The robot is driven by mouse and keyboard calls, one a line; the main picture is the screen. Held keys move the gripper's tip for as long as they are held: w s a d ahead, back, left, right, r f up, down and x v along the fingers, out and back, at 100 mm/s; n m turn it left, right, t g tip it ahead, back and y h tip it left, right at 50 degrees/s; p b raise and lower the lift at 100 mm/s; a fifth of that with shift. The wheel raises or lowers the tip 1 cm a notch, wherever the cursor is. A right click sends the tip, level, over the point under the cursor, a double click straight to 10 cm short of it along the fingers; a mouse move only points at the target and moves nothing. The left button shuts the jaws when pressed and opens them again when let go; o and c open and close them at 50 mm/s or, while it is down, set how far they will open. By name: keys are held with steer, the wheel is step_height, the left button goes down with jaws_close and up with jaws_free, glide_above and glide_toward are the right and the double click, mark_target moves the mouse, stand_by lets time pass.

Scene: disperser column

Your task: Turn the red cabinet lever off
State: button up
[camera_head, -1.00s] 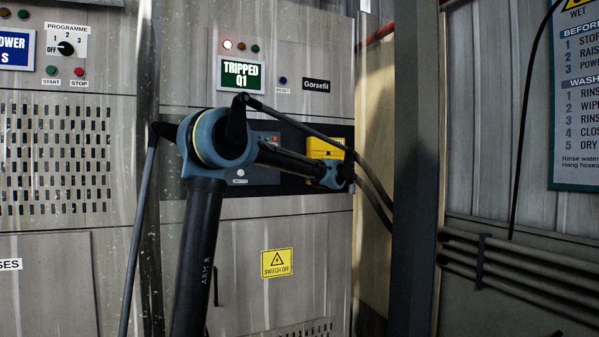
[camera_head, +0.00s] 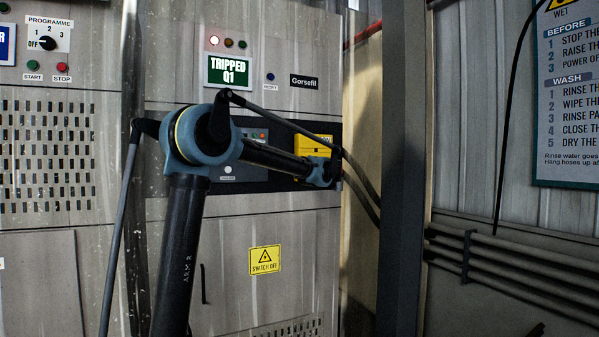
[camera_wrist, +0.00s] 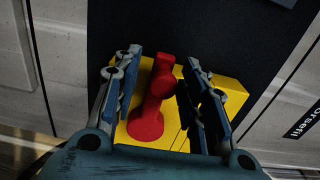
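The red lever (camera_wrist: 154,97) shows in the wrist view on a yellow plate (camera_wrist: 232,91). In the head view the yellow plate (camera_head: 313,141) is partly visible behind my arm, and the lever is hidden there. My gripper (camera_wrist: 161,58) is open, with one finger on each side of the lever. The right finger is close to the lever, and I cannot tell whether it touches. A gap shows between the left finger and the lever. In the head view my wrist is in front of the yellow plate, and the fingers cannot be made out.
Above the lever, a panel display (camera_head: 229,71) reads "TRIPPED Q1", with a lit red lamp beside several others. A yellow "SWITCH OFF" sign (camera_head: 265,260) is below. A dark post (camera_head: 404,170) stands close to the right of my arm. Pipes (camera_head: 515,265) run along the right wall.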

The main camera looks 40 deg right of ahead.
steer(key=shift+s, duration=0.1)
steer(key=v, duration=1.1)
steer(key=shift+s+a, duration=0.2)
steer(key=shift+s, duration=0.15)
steer(key=shift+w, duration=0.1)
